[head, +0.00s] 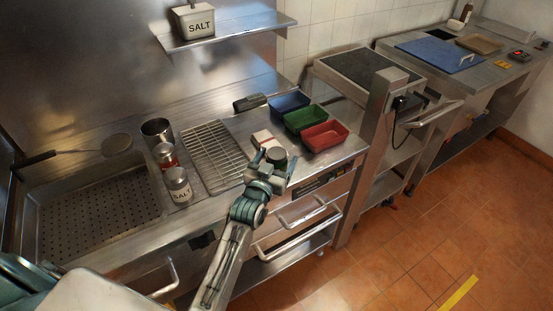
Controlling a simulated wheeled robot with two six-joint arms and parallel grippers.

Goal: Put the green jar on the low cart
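A dark green round thing (277,154), which looks like the green jar, stands at the counter's front edge, right at the tip of my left gripper (275,171). The gripper reaches it from the front; its fingers partly cover it, and I cannot tell whether they grip it or only stand around it. A wheeled steel cart (400,158) with a shelf stands to the right of the counter, with a dark-topped unit (368,70) above it; I take it for the low cart. My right gripper is not in view.
Blue (288,105), green (306,118) and red (325,136) bins sit just behind and right of the gripper. A white box (264,139) is close behind. A steel post (376,150) stands before the cart.

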